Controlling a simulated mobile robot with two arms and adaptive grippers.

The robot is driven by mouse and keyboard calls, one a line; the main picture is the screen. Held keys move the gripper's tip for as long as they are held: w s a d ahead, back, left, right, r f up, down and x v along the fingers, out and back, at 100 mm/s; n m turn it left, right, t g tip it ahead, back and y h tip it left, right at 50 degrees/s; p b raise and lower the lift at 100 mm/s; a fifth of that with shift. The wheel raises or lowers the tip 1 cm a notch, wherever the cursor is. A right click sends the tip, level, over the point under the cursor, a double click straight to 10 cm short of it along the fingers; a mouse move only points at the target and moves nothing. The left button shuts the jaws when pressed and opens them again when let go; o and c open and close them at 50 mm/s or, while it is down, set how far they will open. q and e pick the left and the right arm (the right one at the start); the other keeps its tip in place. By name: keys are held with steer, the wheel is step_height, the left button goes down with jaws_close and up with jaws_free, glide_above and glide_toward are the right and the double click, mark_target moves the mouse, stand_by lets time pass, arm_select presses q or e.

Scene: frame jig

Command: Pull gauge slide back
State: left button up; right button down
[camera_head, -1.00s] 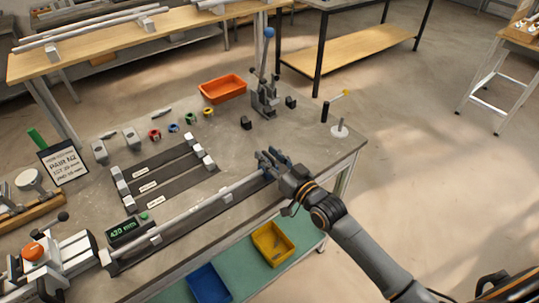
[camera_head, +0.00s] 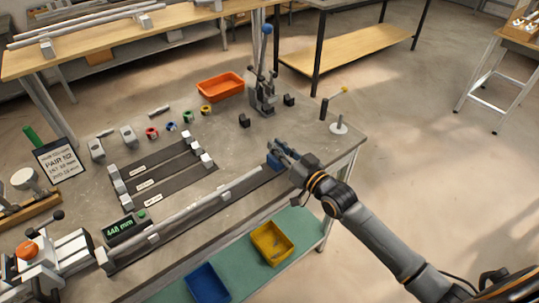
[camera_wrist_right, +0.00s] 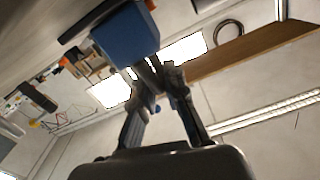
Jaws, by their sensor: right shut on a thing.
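The gauge slide (camera_head: 273,163) is a blue block near the right end of the long gauge rail (camera_head: 190,227) at the table's front edge. My right gripper (camera_head: 280,150) is at the slide and shut on it. In the right wrist view the slide (camera_wrist_right: 128,35) shows as a blue block above the fingertips (camera_wrist_right: 155,72). A long grey tube (camera_head: 205,203) lies along the rail, its right end near the slide; whether they touch is hard to tell. The green readout (camera_head: 121,228) shows about 448 mm. My left gripper is not in view.
A dark mat (camera_head: 165,178) with grey blocks lies behind the rail. An orange tray (camera_head: 221,86), a lever press (camera_head: 263,95) and a white-based stand (camera_head: 338,128) stand farther back. Yellow (camera_head: 271,243) and blue (camera_head: 209,284) bins sit on the shelf below.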

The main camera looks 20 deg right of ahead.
steer(key=shift+w+d, duration=0.2)
steer(key=shift+d, duration=0.45)
steer(key=c, duration=1.4)
jaws_free()
steer(key=shift+s, duration=0.1)
steer(key=v, duration=1.2)
steer(key=shift+a, duration=0.1)
